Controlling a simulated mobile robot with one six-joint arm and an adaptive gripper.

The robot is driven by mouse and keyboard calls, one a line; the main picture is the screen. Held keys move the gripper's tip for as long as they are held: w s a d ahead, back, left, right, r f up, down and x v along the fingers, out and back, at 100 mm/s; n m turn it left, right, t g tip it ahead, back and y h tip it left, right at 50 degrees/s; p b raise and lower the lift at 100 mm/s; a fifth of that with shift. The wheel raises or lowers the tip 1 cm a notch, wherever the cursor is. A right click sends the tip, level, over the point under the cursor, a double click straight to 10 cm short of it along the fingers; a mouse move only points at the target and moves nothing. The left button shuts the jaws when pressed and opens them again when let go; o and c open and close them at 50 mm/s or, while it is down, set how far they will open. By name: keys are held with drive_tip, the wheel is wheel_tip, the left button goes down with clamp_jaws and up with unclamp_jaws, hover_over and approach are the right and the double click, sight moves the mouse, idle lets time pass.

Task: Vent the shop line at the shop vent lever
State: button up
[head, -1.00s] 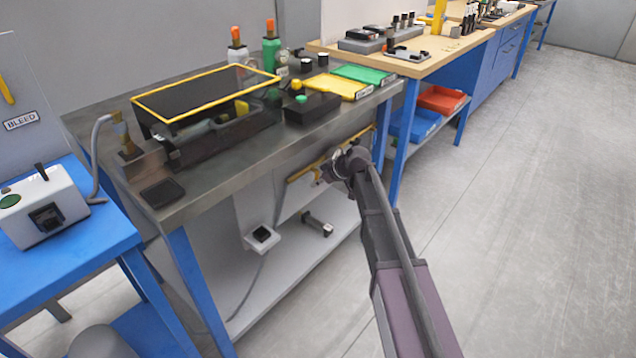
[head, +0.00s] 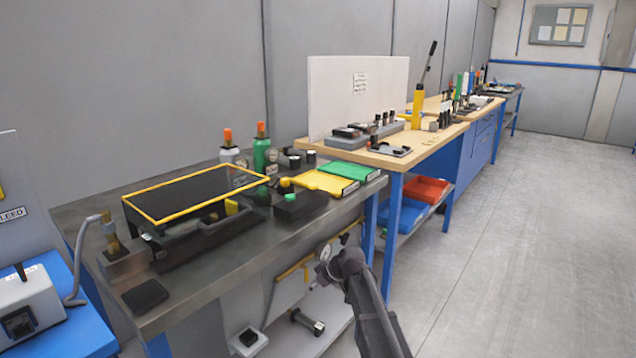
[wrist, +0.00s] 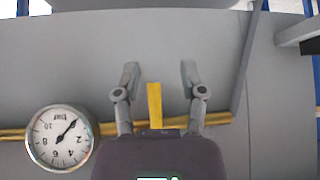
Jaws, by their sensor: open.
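A yellow lever (wrist: 154,104), which I take to be the shop vent lever, stands upright in the middle of the wrist view, at a yellow pipe (wrist: 225,119). My gripper (wrist: 159,75) is open, with one finger on each side of the lever and a visible gap on both sides. A round pressure gauge (wrist: 61,138) sits at the left; its needle points up and right, near the low end of the scale. In the head view the yellow pipe (head: 292,270) runs below the front of the steel bench, and my arm reaches to it, hiding the lever.
The steel bench (head: 300,225) carries a yellow-framed dark panel (head: 195,192), bottles and small boxes. A wooden-topped bench (head: 425,150) stands beyond it. A blue table (head: 75,325) is at the left. The grey floor (head: 510,230) is open to the right.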

drive_tip(key=s+d+f+m+g+h, duration=0.2)
drive_tip(key=s+d+m+h, duration=0.3)
drive_tip(key=s+d, duration=0.7)
drive_tip(key=s+d+f+m+g+h, duration=0.25)
drive_tip(key=s+d+m, duration=0.45)
drive_tip(key=s, duration=0.8)
wheel_tip(320, 180, up, 31)
drive_tip(key=p, duration=3.1)
drive_tip(key=shift+t, duration=0.35)
drive_tip(key=shift+f, duration=0.1)
